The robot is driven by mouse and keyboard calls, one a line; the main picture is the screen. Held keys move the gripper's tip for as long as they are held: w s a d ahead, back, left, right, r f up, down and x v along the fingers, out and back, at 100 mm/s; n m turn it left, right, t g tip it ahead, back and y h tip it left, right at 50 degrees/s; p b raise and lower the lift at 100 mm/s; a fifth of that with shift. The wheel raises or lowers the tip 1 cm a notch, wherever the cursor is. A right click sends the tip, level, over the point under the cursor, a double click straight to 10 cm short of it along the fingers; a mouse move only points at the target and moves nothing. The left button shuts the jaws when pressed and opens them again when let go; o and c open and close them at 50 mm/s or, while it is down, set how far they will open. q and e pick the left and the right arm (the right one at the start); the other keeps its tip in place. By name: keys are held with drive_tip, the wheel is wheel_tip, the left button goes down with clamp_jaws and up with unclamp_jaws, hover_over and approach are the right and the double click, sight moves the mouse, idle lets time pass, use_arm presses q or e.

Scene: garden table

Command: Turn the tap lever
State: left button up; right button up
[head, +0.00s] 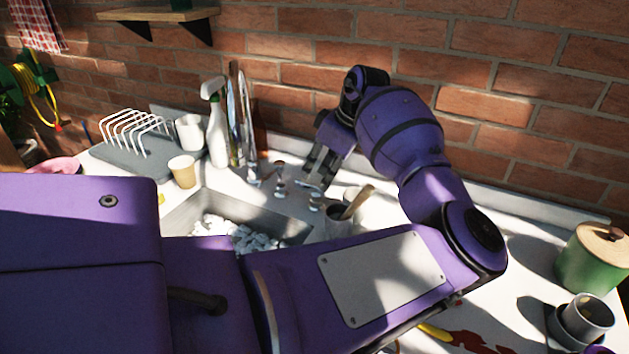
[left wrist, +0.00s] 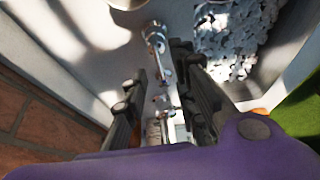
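The chrome tap (head: 246,125) stands behind the sink, with a tall spout. Small chrome tap fittings (head: 281,180) stand at its right, on the white counter. I cannot tell for certain which of them is the lever. My left gripper (head: 318,170) points down just right of and behind these fittings. In the left wrist view its two dark fingers (left wrist: 159,66) are apart, and a chrome fitting (left wrist: 157,36) shows in the line between them. Whether a finger touches it is not clear. My right gripper does not show.
The sink (head: 190,212) holds pale pebble-like pieces. A spray bottle (head: 217,130), a tan cup (head: 183,171) and a dish rack (head: 135,132) stand to the left. A grey pot with a wooden-handled tool (head: 338,224) stands close by the gripper. A green pot (head: 592,262) is at far right.

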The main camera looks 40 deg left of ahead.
sight(313, 185)
use_arm(q)
drive_tip(key=x, duration=0.4)
drive_tip(key=shift+w, duration=0.1)
drive_tip(key=shift+a+f, duration=0.15)
drive_tip(key=shift+f, duration=0.35)
drive_tip(key=shift+c, duration=0.2)
drive_tip(key=c, duration=0.6)
drive_tip(key=shift+r, duration=0.15)
clamp_jaws()
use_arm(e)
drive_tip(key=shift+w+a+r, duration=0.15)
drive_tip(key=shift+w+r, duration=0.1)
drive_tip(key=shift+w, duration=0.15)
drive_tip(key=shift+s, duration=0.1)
